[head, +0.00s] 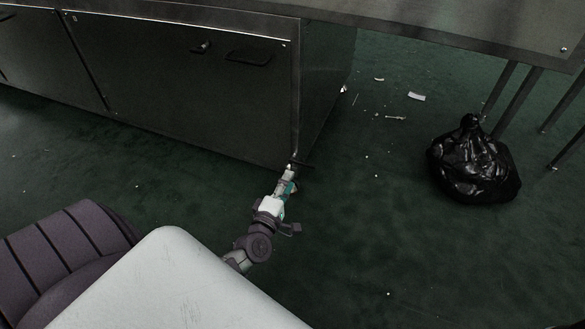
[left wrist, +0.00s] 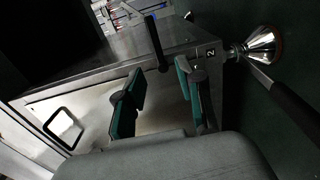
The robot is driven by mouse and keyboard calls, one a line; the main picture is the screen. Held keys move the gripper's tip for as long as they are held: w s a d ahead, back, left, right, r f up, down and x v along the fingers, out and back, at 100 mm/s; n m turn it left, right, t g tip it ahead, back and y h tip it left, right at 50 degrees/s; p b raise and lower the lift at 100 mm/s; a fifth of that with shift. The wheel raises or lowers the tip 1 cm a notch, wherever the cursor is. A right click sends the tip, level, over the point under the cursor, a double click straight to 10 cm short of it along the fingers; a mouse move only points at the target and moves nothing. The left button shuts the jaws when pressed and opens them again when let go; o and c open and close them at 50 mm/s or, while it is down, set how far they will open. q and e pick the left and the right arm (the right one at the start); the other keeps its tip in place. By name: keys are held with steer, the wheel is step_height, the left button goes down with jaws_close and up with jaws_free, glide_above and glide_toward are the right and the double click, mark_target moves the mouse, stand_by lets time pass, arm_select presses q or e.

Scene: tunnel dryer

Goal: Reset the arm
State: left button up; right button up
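My left gripper (head: 291,173) is low in front of the steel cabinet's right front corner in the head view, with its arm coming up from the bottom middle. In the left wrist view the left gripper (left wrist: 159,72) shows two teal-padded fingers standing apart with nothing between them. A dark bar-like handle (left wrist: 154,38) shows just beyond the fingertips; I cannot tell whether they touch it. My right gripper is in neither view.
The steel cabinet (head: 180,85) runs along the upper left. A black garbage bag (head: 473,165) sits on the green floor at right, near table legs (head: 517,103). Small white scraps (head: 416,96) lie behind. A shiny metal cone (left wrist: 262,43) shows at upper right.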

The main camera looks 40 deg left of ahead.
arm_select(q)
steer(key=shift+s+d, duration=0.15)
steer(key=shift+s, duration=0.45)
